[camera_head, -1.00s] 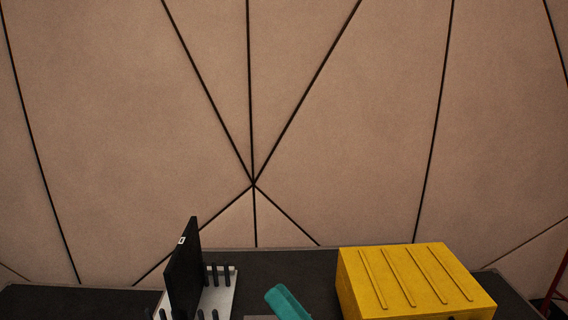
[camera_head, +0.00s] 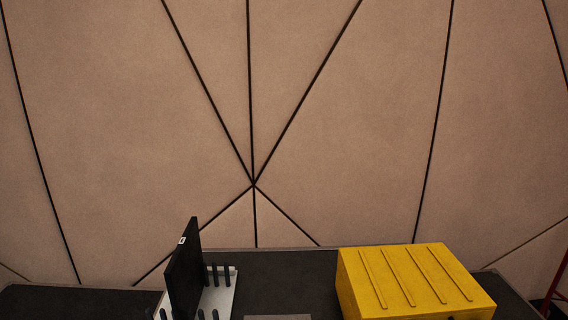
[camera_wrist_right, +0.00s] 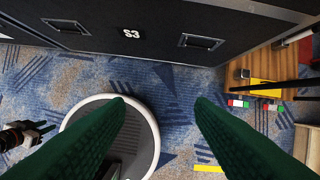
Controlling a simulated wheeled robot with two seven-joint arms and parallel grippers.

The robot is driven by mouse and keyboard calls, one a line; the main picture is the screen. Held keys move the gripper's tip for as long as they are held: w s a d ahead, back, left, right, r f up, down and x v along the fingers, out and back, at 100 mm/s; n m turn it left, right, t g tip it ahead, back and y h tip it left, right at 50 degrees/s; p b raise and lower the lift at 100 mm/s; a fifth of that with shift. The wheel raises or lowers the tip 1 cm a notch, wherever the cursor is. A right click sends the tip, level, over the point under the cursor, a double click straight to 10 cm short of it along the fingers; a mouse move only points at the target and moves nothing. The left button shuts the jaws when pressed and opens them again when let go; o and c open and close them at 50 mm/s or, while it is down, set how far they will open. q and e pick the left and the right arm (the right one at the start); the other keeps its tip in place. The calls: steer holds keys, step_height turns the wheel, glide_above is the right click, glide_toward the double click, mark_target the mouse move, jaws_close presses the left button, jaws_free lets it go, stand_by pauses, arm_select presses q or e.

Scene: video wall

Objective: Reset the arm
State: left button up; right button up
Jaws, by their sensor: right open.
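My right gripper (camera_wrist_right: 160,105) shows in the right wrist view as two green fingers set wide apart. It is open, with nothing between the fingers but blue patterned carpet. Neither gripper shows in the head view.
In the head view, a dark table (camera_head: 290,275) holds a white rack (camera_head: 222,295) with a black panel (camera_head: 184,270) standing in it. A yellow box (camera_head: 412,280) sits at the right. In the right wrist view, a black case (camera_wrist_right: 165,35) marked S3 and a wooden piece (camera_wrist_right: 270,65) stand over the carpet.

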step_height(320, 180, down, 24)
steer(key=s+g, duration=0.1)
steer(key=s, duration=0.1)
steer(key=s+d+f+g, duration=0.1)
steer(key=s+d+f, duration=0.2)
steer(key=s+f, duration=1.2)
steer(key=shift+s+f, duration=0.3)
steer(key=shift+s, duration=0.25)
